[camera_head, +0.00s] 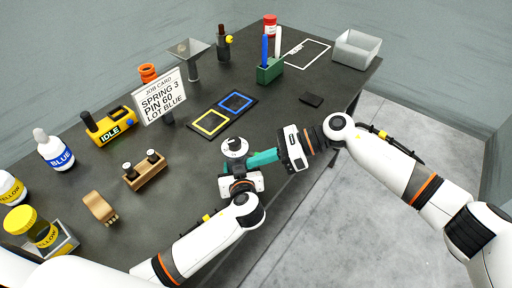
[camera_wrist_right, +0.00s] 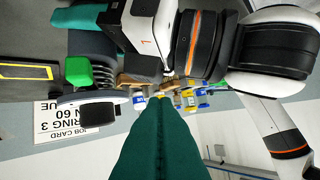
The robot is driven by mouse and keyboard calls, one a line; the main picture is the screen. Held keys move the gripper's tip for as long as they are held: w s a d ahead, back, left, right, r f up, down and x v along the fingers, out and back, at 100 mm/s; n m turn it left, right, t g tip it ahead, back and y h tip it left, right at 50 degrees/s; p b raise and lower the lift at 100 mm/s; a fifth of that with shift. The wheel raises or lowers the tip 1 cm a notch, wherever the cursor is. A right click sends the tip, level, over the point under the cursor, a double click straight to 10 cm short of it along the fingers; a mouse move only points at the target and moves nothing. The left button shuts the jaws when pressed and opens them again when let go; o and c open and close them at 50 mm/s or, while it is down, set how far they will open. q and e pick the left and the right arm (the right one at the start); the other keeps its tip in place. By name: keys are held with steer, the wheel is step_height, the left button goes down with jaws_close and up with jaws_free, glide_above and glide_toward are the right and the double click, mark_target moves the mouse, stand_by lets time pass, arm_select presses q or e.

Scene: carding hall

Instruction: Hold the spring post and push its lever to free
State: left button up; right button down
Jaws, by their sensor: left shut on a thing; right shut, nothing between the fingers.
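The spring post (camera_head: 234,147) stands at the table's front edge, with a pale round cap and dark marks on top. In the right wrist view its dark coil (camera_wrist_right: 92,45) and pale disc (camera_wrist_right: 95,98) show upside down, with a bright green piece (camera_wrist_right: 77,70) beside the coil. I cannot tell whether that piece is the lever. My left gripper (camera_head: 238,170) is shut on the post, below the cap; its fingertips are mostly hidden. My right gripper (camera_head: 250,161) is shut and empty, its teal fingers just right of the post. Contact is unclear.
A job card (camera_head: 159,95) reads SPRING 3, PIN 60, LOT BLUE. A yellow IDLE device (camera_head: 108,127), a wooden pin block (camera_head: 146,170) and bottles stand left. Yellow and blue frames (camera_head: 222,112) lie behind the post. A green holder (camera_head: 269,72) stands farther back.

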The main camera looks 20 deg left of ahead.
steer(key=a+r+n+t+h, duration=0.1)
steer(key=a+r+n+h, duration=0.15)
steer(key=n+h, duration=0.35)
step_height(320, 180, up, 4)
steer(key=r+n+t+h, duration=0.1)
steer(key=n+t+h, duration=0.5)
steer(key=n+t, duration=0.25)
glide_above(247, 154)
steer(key=w+d, duration=0.2)
steer(key=shift+w+d+r+n, duration=0.1)
steer(key=shift+w+d+n, duration=0.1)
steer(key=shift+d+n, duration=0.15)
steer(key=shift+g, duration=0.25)
step_height(247, 154, down, 10)
steer(key=shift+s+r, duration=0.25)
steer(key=shift+s, duration=0.15)
